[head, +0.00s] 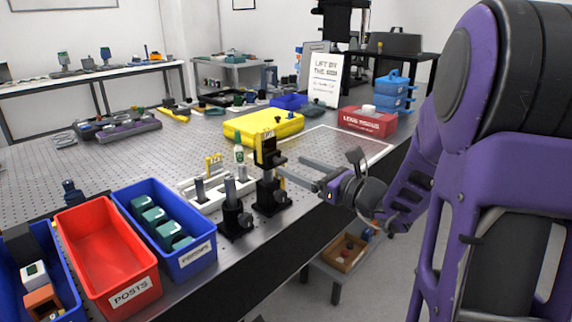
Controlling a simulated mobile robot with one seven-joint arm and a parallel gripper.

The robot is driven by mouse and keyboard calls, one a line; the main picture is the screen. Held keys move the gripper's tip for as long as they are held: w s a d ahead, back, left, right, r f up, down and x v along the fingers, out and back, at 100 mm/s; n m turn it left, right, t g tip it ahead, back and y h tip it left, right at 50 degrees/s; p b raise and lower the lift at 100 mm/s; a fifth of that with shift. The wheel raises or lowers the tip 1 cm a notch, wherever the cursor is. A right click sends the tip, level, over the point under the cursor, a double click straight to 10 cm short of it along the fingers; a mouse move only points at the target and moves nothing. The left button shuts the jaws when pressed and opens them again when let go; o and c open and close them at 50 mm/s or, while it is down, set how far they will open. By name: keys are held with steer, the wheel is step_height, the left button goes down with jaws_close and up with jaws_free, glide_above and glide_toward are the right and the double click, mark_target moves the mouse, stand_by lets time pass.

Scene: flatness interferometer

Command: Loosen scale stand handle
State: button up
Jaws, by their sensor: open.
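In the head view, a black stand (268,192) stands upright near the front edge of the perforated table, with a small yellow-marked plate (268,146) at its top. I take it for the scale stand; its handle is too small to make out. My gripper (282,167) reaches in from the right with its two grey fingers open. The fingertips are beside the stand's upper half, on its right side. I cannot tell whether they touch it or whether anything is between them.
A second black post holder (235,218) stands close left of the stand. A white rack (207,193) is behind it. Blue (198,252) and red (118,292) bins line the front left. A yellow case (258,124) and a red box (368,123) lie farther back.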

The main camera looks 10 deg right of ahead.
mark_target(283, 161)
steer(key=shift+x, duration=2)
jaws_close()
